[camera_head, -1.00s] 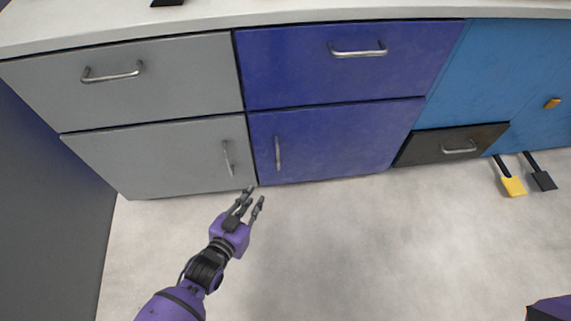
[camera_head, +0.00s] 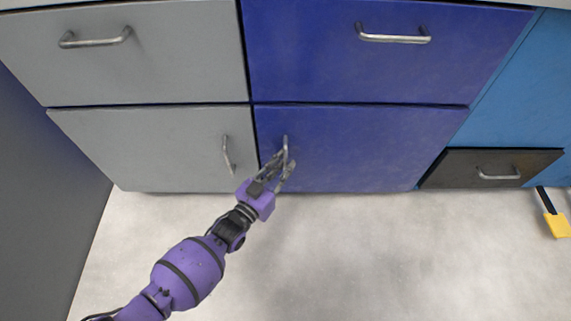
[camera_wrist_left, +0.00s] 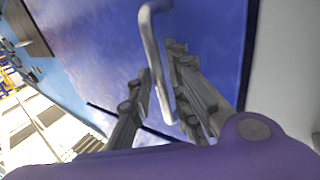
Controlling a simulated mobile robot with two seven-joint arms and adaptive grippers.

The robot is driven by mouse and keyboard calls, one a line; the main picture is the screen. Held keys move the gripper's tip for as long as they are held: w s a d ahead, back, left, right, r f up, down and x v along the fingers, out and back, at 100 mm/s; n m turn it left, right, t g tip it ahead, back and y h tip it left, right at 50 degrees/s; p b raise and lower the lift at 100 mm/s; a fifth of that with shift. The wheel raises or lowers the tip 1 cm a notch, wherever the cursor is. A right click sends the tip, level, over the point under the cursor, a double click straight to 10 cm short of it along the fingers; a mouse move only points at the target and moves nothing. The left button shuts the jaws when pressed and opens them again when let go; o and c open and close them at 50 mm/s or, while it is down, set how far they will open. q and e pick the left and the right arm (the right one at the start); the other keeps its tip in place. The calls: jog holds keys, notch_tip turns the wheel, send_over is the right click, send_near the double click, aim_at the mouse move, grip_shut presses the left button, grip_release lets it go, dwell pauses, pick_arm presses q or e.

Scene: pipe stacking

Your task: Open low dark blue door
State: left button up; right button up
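The low dark blue door (camera_head: 365,150) is closed, under a dark blue drawer (camera_head: 375,60). Its vertical metal handle (camera_head: 285,143) is near the door's left edge; it also shows in the left wrist view (camera_wrist_left: 151,45). My left gripper (camera_head: 281,165) is at the lower part of this handle. In the left wrist view its open fingers (camera_wrist_left: 160,92) stand on either side of the handle bar, with a visible gap to the left finger. Contact with the right finger cannot be told. My right gripper is not in view.
A grey door (camera_head: 150,150) with a vertical handle is left of the dark blue door. A low black drawer (camera_head: 480,169) is to the right. A yellow pedal (camera_head: 558,225) sticks out at the far right. The floor in front is clear.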

pick_arm(q)
jog(key=shift+w+d, duration=0.3)
jog(key=shift+w, duration=0.15)
jog(key=shift+c, duration=0.4)
grip_shut()
